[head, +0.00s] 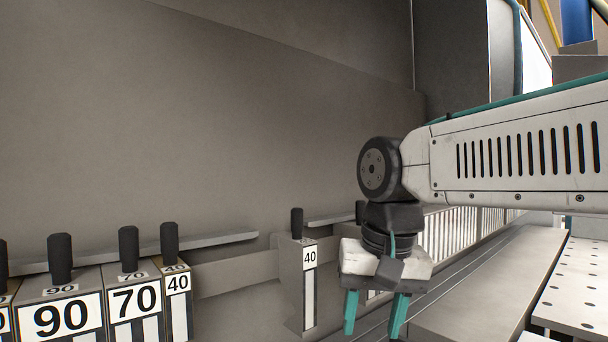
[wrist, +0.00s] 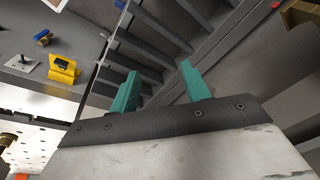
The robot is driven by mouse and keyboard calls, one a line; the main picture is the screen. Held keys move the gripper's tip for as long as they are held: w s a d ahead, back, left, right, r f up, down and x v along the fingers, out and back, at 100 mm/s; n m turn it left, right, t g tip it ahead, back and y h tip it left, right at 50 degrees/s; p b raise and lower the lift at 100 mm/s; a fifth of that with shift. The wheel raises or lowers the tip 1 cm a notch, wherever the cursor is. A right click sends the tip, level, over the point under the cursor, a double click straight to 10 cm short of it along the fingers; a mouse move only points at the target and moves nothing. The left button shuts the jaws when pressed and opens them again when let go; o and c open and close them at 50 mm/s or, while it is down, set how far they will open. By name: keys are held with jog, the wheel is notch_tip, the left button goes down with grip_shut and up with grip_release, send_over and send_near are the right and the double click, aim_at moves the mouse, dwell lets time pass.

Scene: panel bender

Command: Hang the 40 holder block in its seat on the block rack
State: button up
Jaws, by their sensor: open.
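A narrow block labelled 40 (head: 309,283) with a black handle stands upright by itself in the head view, left of my gripper. A second block labelled 40 (head: 178,297) is at the right end of a row at left, beside the 70 block (head: 134,303). I cannot tell which one the task means. The grey rack rail (head: 225,239) runs behind the blocks, with a gap in the row between the two 40 blocks. My gripper (head: 372,330) points down with teal fingers apart and nothing between them. The wrist view shows its open fingers (wrist: 160,68) over dark slats.
The 90 block (head: 62,316) is further left in the row. A striped slotted row (head: 455,232) lies behind my gripper. A grey ledge (head: 490,280) and a perforated plate (head: 578,285) are at right. The wrist view shows a yellow piece (wrist: 63,68) on a grey surface.

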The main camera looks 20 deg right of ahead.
aim_at(299, 209)
jog(key=w+a+r+m+t, duration=0.2)
jog(key=w+r+m, duration=0.8)
jog(key=w+r, duration=0.9)
jog(key=shift+y, duration=0.4)
jog(key=x, duration=0.9)
jog(key=shift+s+d+f, duration=0.1)
jog(key=shift+d+f, duration=0.05)
jog(key=shift+f, duration=0.25)
jog(key=c, duration=0.8)
jog(key=shift+o, duration=0.2)
jog(key=shift+r, duration=2.1)
jog(key=shift+s+d, duration=0.2)
jog(key=shift+s, duration=0.4)
grip_shut()
jog(key=s+d, duration=0.2)
jog(key=s, duration=0.4)
jog(key=shift+s, duration=0.4)
jog(key=shift+d+f, duration=0.1)
